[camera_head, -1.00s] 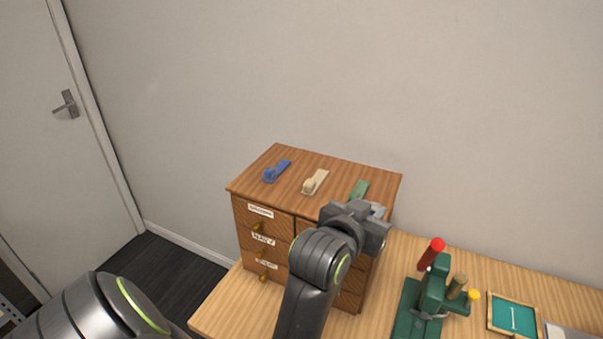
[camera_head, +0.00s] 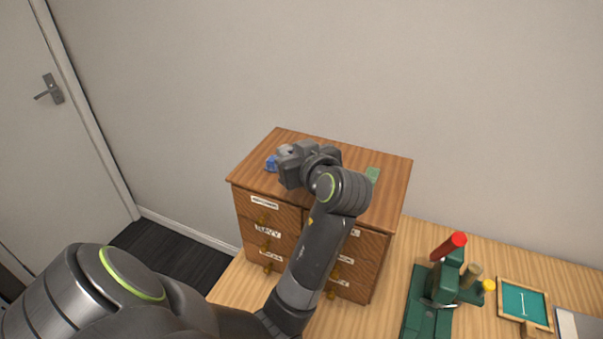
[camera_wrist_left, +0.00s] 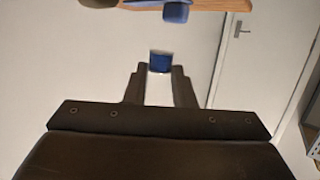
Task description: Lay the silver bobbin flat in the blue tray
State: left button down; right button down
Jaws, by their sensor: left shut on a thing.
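The blue tray (camera_head: 270,164) lies on the left part of the wooden cabinet top, partly hidden by my left gripper (camera_head: 285,164). It also shows at the top of the left wrist view (camera_wrist_left: 176,12). My left gripper is shut on a small piece, which I take to be the silver bobbin (camera_head: 285,150); it looks pale in the head view and dark blue between the fingertips in the left wrist view (camera_wrist_left: 160,62). The gripper is just right of the blue tray, apparently above the top; the exact gap cannot be told. My right gripper is out of view.
The cabinet (camera_head: 390,195) has labelled drawers with knobs. A green tray (camera_head: 373,174) lies on its right part. My left arm hides the middle of the top. On the desk stand a green machine with a red top (camera_head: 448,247) and a small framed teal board (camera_head: 522,303).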

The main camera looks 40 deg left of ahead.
pick_arm(q)
jog(key=shift+f, duration=3.05)
jog(key=shift+f, duration=0.15)
jog(key=c, duration=1.5)
grip_release()
